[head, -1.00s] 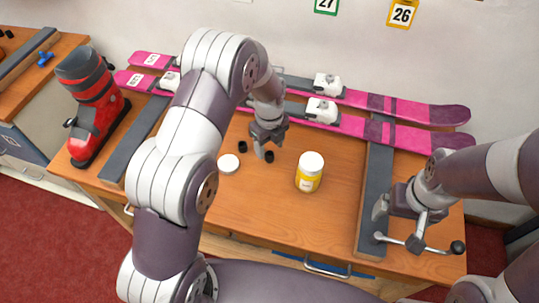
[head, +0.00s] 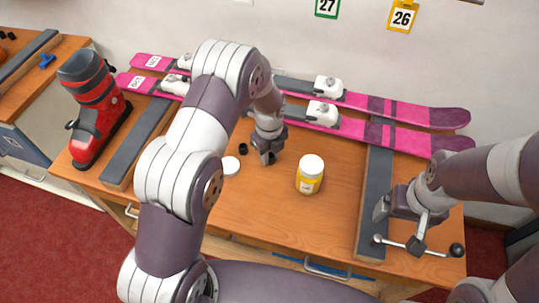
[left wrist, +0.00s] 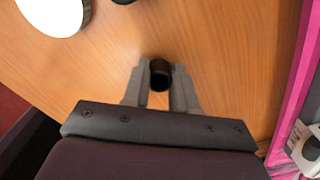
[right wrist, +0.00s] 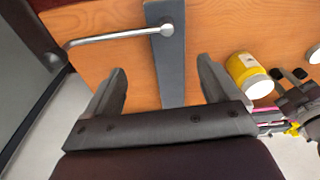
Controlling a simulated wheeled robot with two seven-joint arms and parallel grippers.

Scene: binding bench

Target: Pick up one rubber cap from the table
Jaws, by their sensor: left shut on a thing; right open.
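My left gripper (head: 267,156) is low over the table, left of the yellow jar. In the left wrist view it is shut on a black rubber cap (left wrist: 160,74), which sits between the two fingertips. In the head view the fingers mostly hide this cap. A second black rubber cap (head: 243,149) stands on the table just left of the gripper. Its edge also shows at the top of the left wrist view. My right gripper (right wrist: 160,90) is open and empty at the right side of the bench.
A yellow jar with a white lid (head: 309,174) stands right of the left gripper. A white round lid (head: 231,165) lies to its left. Two pink skis (head: 420,139) lie along the back. A red ski boot (head: 96,105) stands at the left. The front middle is clear.

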